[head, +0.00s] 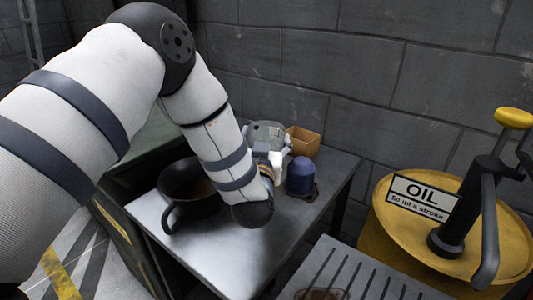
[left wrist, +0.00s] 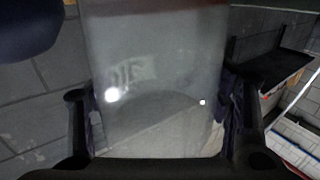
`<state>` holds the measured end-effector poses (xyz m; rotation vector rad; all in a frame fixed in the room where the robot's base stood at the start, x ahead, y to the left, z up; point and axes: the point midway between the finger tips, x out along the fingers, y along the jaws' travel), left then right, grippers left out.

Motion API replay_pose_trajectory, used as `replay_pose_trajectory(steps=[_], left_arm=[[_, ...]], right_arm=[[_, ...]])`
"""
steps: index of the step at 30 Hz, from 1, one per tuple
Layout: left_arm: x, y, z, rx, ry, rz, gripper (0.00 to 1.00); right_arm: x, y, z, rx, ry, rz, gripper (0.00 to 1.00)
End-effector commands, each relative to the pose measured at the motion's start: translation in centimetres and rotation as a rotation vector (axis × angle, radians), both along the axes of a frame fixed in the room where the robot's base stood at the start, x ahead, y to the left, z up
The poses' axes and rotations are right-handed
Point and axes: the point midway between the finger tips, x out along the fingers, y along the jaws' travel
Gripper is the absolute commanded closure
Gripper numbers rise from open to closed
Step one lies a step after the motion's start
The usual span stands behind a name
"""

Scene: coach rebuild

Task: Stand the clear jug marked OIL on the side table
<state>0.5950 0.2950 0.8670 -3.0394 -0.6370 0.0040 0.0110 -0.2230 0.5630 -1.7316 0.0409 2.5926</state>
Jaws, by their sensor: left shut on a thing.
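The clear jug (head: 267,132) shows as a greyish see-through shape at the back of the grey side table (head: 215,250), partly hidden by my left gripper (head: 272,165). In the left wrist view the jug (left wrist: 158,75) fills the middle, between the two dark fingers of the left gripper (left wrist: 160,125), which is shut on it. Faint blurred marks show on its wall; I cannot read them. I cannot tell whether its base touches the table top. My right gripper is not in view.
A black handled pot (head: 180,212) stands left of my forearm. A blue container (head: 300,177) and a small tan box (head: 304,141) are close on the right. A yellow drum (head: 390,235) carries a pump and an OIL sign (head: 421,197). The table's front is clear.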

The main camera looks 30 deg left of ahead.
Motion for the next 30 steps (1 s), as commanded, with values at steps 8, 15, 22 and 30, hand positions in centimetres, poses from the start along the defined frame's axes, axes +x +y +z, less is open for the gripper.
replay_pose_trajectory(steps=[8, 15, 22, 30], left_arm=[[-0.1, -0.1, -3.0, 0.000, 0.002, -0.001, 0.71], [-0.2, -0.1, -3.3, 0.000, 0.004, -0.001, 0.25], [-0.2, -0.1, -3.3, -0.001, 0.004, -0.001, 0.21], [-1.4, -0.7, -2.9, -0.002, 0.006, -0.002, 0.21]], right_arm=[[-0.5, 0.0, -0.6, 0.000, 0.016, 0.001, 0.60], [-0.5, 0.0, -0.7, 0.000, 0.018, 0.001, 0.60], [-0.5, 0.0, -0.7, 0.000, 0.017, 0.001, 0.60], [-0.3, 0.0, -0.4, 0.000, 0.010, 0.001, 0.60]])
